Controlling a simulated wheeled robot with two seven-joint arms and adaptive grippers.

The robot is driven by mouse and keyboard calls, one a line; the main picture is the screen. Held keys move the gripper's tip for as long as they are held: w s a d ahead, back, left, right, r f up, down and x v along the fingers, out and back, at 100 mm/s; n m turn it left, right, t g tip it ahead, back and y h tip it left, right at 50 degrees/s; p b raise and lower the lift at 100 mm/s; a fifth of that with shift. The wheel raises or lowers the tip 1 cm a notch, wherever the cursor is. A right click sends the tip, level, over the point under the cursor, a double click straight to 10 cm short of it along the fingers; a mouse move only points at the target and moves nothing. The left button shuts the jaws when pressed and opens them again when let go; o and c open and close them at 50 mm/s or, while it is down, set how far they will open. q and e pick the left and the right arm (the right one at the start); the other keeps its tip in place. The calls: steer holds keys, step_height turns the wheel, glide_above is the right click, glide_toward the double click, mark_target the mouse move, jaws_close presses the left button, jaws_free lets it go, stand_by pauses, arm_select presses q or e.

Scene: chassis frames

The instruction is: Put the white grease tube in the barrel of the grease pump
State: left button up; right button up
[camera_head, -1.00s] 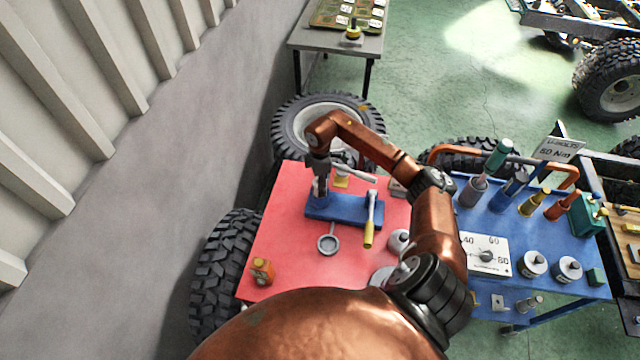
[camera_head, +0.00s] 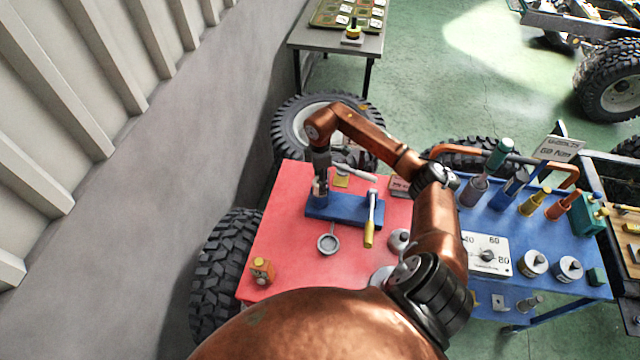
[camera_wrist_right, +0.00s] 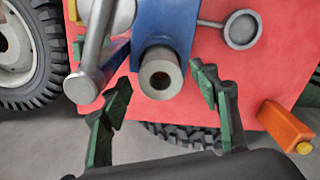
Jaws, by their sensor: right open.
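A pale grey-white cylinder (camera_wrist_right: 160,74) with a dark round opening stands upright at the end of the blue pump stand (camera_wrist_right: 165,25). I cannot tell whether it is the white grease tube inside the barrel or the barrel's own rim. In the head view the blue stand (camera_head: 345,209) lies on the red table, its upright end partly hidden under my gripper. My right gripper (camera_head: 320,172) points down over that end. In the right wrist view its green-padded fingers (camera_wrist_right: 162,100) are spread on both sides of the cylinder, apart from it and empty. My left gripper is not in view.
A grey ring-shaped part (camera_head: 328,243) and an orange block (camera_head: 262,271) lie on the red table (camera_head: 290,285). A blue tool table (camera_head: 540,270) stands at right.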

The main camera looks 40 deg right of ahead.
step_height(320, 180, up, 10)
steer(key=b, duration=0.1)
steer(key=shift+f, duration=0.25)
